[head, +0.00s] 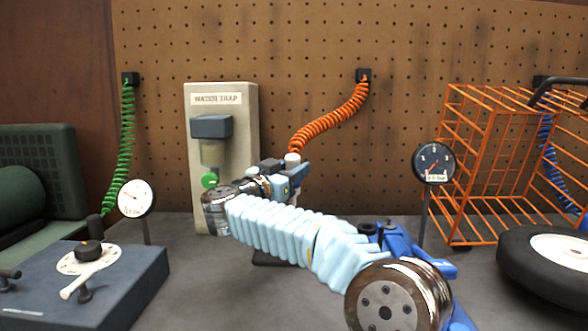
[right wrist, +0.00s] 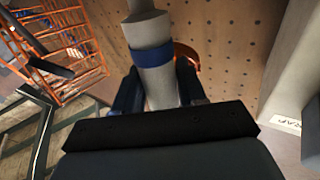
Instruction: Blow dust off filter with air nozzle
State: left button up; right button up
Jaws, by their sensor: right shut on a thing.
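The air nozzle (right wrist: 152,72), a pale grey body with a blue band, stands between the fingers of my right gripper (right wrist: 158,92) in the right wrist view. My right gripper is shut on it. In the head view my right gripper (head: 290,174) is in front of the pegboard, just right of the water trap unit, partly hidden by my own wrist. The pale top of the nozzle (head: 292,158) shows there, below the lower end of an orange coiled hose (head: 328,122). I cannot make out a filter or dust in either view. My left gripper is not in view.
The beige water trap unit (head: 248,130) stands at the pegboard. A blue-grey box with a lever (head: 120,282) and a dial gauge (head: 136,198) are at left. Another gauge (head: 434,163), an orange wire cage (head: 470,150) and a black wheel (head: 530,265) are at right.

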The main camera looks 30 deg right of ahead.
aim_at(292, 158)
jog(key=shift+s+a+b, duration=0.3)
jog(key=shift+s+a, duration=0.15)
jog(key=shift+s, duration=0.3)
jog(key=shift+r+p, duration=0.95)
jog(key=shift+r, duration=1.6)
jog(key=shift+f, duration=0.1)
